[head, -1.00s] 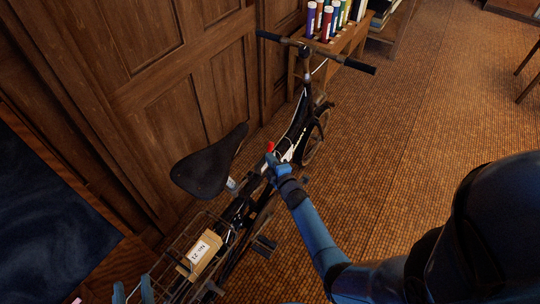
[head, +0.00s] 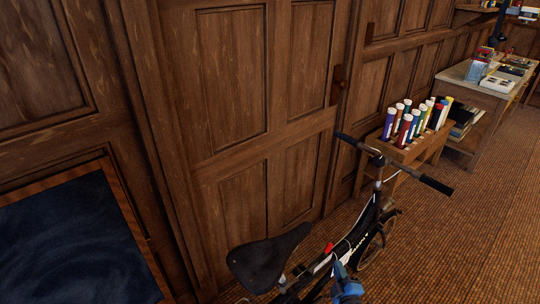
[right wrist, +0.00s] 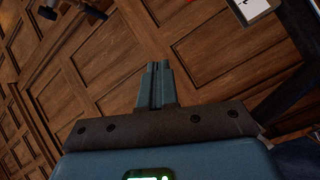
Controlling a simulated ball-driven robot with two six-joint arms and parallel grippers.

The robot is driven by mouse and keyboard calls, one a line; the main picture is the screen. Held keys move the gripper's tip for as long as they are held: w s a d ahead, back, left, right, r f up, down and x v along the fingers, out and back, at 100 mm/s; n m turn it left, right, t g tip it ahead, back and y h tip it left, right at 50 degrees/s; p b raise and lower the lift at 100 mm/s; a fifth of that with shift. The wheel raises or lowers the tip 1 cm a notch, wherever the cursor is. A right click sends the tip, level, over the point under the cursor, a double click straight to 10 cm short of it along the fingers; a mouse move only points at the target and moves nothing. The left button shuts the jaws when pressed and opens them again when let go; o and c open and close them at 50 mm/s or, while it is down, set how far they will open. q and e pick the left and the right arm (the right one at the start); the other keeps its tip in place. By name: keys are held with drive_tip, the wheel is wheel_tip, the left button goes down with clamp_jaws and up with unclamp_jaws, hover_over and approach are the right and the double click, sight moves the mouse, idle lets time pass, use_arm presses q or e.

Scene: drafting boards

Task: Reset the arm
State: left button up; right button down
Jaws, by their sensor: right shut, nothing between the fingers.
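My right gripper (head: 340,270) is at the bottom of the head view, beside the frame of a black bicycle (head: 372,235). Only its blue end shows there, and I cannot tell if it touches the bicycle. In the right wrist view its two fingers (right wrist: 157,82) are together with nothing between them. A small red part (head: 329,247) shows on the bicycle frame just behind the gripper. My left gripper is not in view.
The bicycle's saddle (head: 268,258) and handlebar (head: 436,185) stand close to the wood-panelled wall (head: 230,75). A wooden rack (head: 412,150) holds several coloured tubes. A table (head: 475,75) stands farther back. The carpet (head: 470,250) at right is clear.

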drive_tip(key=s+r+m, duration=0.4)
drive_tip(key=s+r, duration=0.1)
drive_tip(key=s, duration=0.4)
drive_tip(key=s+a+r+m, duration=0.1)
drive_tip(key=s+r+m, duration=0.4)
drive_tip(key=s, duration=0.5)
drive_tip(key=s+a+r+m+h, duration=0.1)
drive_tip(key=s+r+m, duration=0.3)
drive_tip(key=s, duration=0.6)
drive_tip(key=shift+a+r, duration=0.25)
drive_tip(key=shift+r, duration=0.65)
drive_tip(key=shift+s, duration=0.1)
